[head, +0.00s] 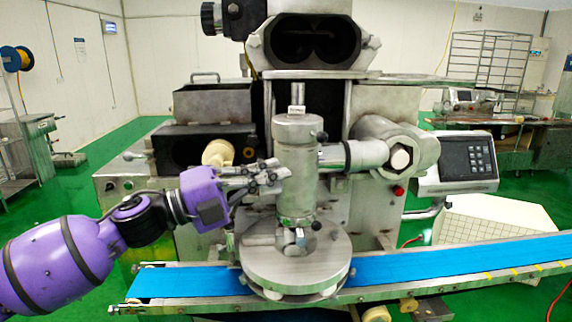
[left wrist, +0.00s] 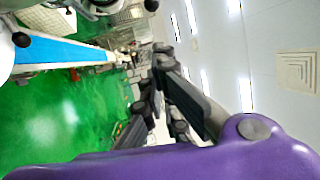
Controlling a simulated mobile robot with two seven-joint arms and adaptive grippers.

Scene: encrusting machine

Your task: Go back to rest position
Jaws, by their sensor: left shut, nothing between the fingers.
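My left arm comes in from the left in the head view. Its left gripper (head: 276,173) is shut and empty, in front of the encrusting machine (head: 220,105) and just left of its upright metal cylinder (head: 297,165). I cannot tell if the fingertips touch the cylinder. In the left wrist view the dark gripper fingers (left wrist: 165,85) show with nothing between them, with the floor, blue belt and ceiling behind. My right gripper is not in view.
A blue conveyor belt (head: 430,260) runs across the front below the cylinder and its round base (head: 295,265). A control panel (head: 468,160) sticks out at the right. Green floor (head: 95,215) is open at the left. A metal table (head: 25,150) stands at the far left.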

